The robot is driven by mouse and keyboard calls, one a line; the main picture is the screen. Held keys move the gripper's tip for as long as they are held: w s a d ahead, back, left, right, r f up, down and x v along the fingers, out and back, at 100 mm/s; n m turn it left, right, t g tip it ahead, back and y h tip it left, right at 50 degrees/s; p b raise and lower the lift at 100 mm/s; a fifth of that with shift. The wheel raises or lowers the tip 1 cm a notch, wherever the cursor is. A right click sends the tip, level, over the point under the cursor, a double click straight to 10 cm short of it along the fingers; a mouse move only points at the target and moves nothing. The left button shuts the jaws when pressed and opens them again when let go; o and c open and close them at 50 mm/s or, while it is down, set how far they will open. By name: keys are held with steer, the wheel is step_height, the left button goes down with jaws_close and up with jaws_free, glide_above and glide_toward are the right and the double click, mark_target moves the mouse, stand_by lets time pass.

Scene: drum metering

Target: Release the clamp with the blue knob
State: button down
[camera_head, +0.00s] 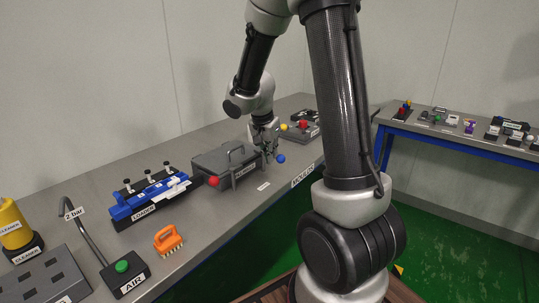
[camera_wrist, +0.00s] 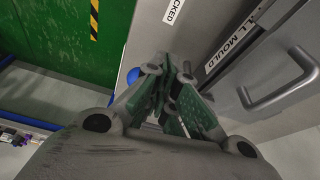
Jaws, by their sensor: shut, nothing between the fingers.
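The blue knob (camera_head: 281,158) sticks out at the right end of the grey lidded mould box (camera_head: 213,160), near the bench's front edge. My gripper (camera_head: 269,156) is just left of the knob, pointing down, shut and empty. In the wrist view, the blue knob (camera_wrist: 133,75) shows only partly, left of the shut fingers (camera_wrist: 167,62). I cannot tell whether the fingers touch the knob or its clamp. The clamp's arm is mostly hidden behind my gripper. A red knob (camera_head: 213,181) is at the box's left end.
The box's handle (camera_wrist: 285,90) rises close to the right of my gripper. A blue loader (camera_head: 150,197), an orange brush (camera_head: 168,240) and an air button box (camera_head: 124,273) stand to the left. A unit with red and yellow knobs (camera_head: 303,126) stands behind.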

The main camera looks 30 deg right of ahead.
steer(key=shift+d+n, duration=0.3)
steer(key=shift+n, duration=0.3)
steer(key=shift+d+n+t, duration=0.3)
steer(key=shift+d, duration=0.95)
steer(key=d+n, duration=0.1)
steer(key=n, duration=0.1)
steer(key=w+d+n+y, duration=0.1)
steer(key=n, duration=0.2)
steer(key=w+d+n+t+y, duration=0.1)
steer(key=n, duration=0.1)
steer(key=shift+w+d+f+n, duration=0.1)
steer(key=shift+w+d+n, duration=0.15)
steer(key=shift+n, duration=0.15)
steer(key=shift+w+d, duration=0.3)
steer(key=shift+w, duration=0.2)
steer(key=shift+w+d, duration=0.25)
steer(key=shift+w, duration=0.25)
stand_by(1.8)
